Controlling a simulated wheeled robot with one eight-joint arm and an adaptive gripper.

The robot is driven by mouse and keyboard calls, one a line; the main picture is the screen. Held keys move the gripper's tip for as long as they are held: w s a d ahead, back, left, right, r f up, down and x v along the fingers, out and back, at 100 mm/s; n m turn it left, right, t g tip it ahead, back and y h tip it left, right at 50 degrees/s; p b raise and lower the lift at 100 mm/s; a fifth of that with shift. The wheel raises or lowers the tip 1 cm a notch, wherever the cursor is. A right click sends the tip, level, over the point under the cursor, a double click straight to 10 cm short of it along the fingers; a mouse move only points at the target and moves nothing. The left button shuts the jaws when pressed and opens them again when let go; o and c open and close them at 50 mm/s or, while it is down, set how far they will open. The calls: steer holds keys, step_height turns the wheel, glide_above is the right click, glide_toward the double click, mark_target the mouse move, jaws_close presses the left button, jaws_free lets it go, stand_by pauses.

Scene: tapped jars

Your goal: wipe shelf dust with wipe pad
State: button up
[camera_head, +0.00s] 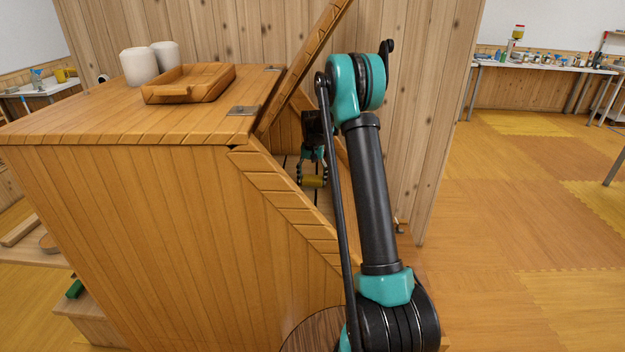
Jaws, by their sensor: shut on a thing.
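My gripper (313,168) is small in the view and reaches in through the slanted open front of a wooden cabinet (190,210). The shelf is mostly hidden by the cabinet's side wall and my arm. No dust can be made out.
A raised wooden lid (308,60) leans above the opening. A wooden tray (190,84) and two white cylinders (139,66) stand on the cabinet top. A plank wall (425,110) rises behind. The floor (510,220) at right is clear.

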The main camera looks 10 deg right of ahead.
mark_target(312, 192)
steer(key=shift+s+a, duration=0.25)
steer(key=shift+s, duration=0.95)
steer(key=shift+s+a, duration=0.2)
steer(key=shift+s, duration=1)
step_height(312, 192, up, 7)
steer(key=s+d+r, duration=0.2)
steer(key=s+r, duration=0.2)
steer(key=r, duration=0.1)
steer(key=shift+s+d, duration=0.3)
steer(key=shift+d, duration=0.05)
steer(key=shift+f, duration=0.1)
